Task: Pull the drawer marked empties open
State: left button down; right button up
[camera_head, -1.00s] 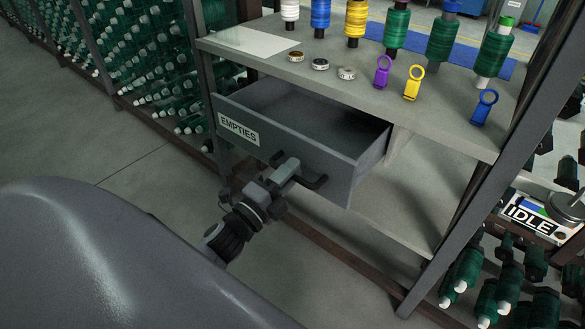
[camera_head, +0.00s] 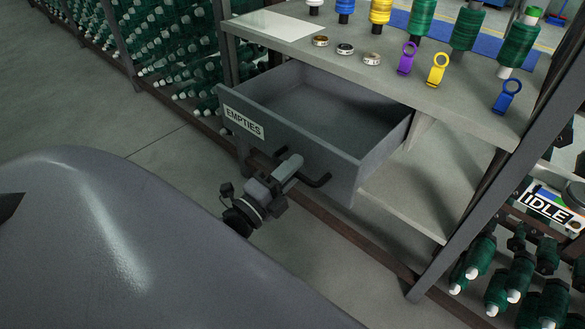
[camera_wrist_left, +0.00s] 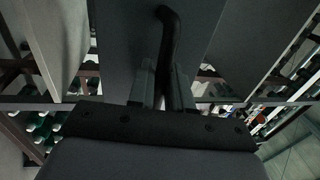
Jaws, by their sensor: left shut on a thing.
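The grey drawer (camera_head: 300,152) marked EMPTIES hangs under the worktop and stands well out from it. Its label (camera_head: 244,122) is on the left of the front panel. The inside that shows is bare. A dark bar handle (camera_head: 318,181) is on the front panel. My left gripper (camera_head: 290,170) is shut on the handle. In the left wrist view the handle (camera_wrist_left: 168,40) runs down between the two fingers (camera_wrist_left: 163,85). My right gripper is not in view.
The worktop (camera_head: 390,75) above holds several thread spools, three small round tins (camera_head: 345,49) and purple, yellow and blue ringed clips (camera_head: 507,97). A lower shelf (camera_head: 405,200) lies right of the drawer. A rack post (camera_head: 500,170) stands at right. Floor in front is clear.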

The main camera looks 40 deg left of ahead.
pick_arm(q)
jog(key=c, duration=1.2)
grip_release()
jog(key=shift+s, duration=0.1)
jog(key=shift+v, duration=3.45)
